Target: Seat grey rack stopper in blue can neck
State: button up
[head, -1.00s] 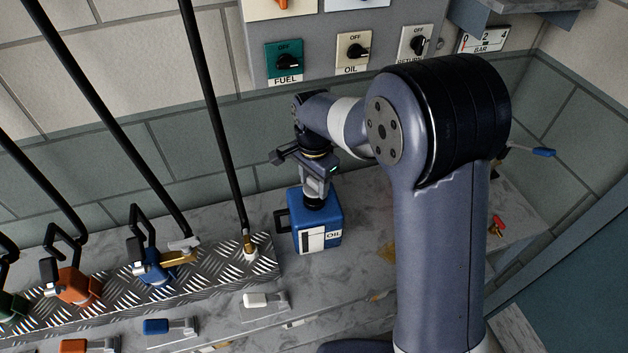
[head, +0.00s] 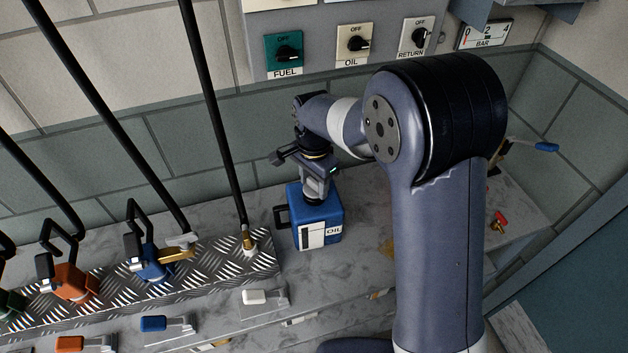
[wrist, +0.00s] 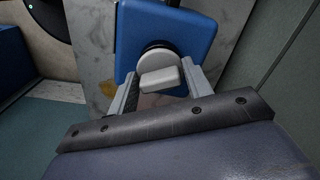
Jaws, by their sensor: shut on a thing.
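The blue can (head: 318,218), with a black side handle and an OIL label, stands upright on the marbled bench. It also shows in the wrist view (wrist: 192,38). My gripper (head: 316,190) is directly above the can's top. In the wrist view, my gripper (wrist: 160,88) is shut on the pale grey stopper (wrist: 158,70), with a finger on either side of its raised grip. The stopper is over the dark round neck (wrist: 157,48) of the can, with a dark rim showing behind it. I cannot tell how deep it sits. My fingers largely hide it in the head view.
A tread-plate rack (head: 200,272) with nozzles and black hoses is at the left. A wall panel with an OIL switch (head: 355,44) is behind. Bare bench lies right of the can.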

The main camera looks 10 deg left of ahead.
aim_at(314, 182)
jog(key=shift+f, duration=0.4)
jog(key=o, duration=1)
jog(key=shift+r, duration=0.1)
jog(key=shift+o, duration=0.2)
notch_tip(314, 182, up, 11)
jog(key=shift+f+b, duration=0.1)
jog(key=shift+b, duration=0.65)
notch_tip(314, 182, down, 11)
jog(key=shift+r+p, duration=0.15)
jog(key=shift+p, duration=0.5)
jog(key=shift+r+p, duration=0.35)
jog(key=shift+r, duration=0.2)
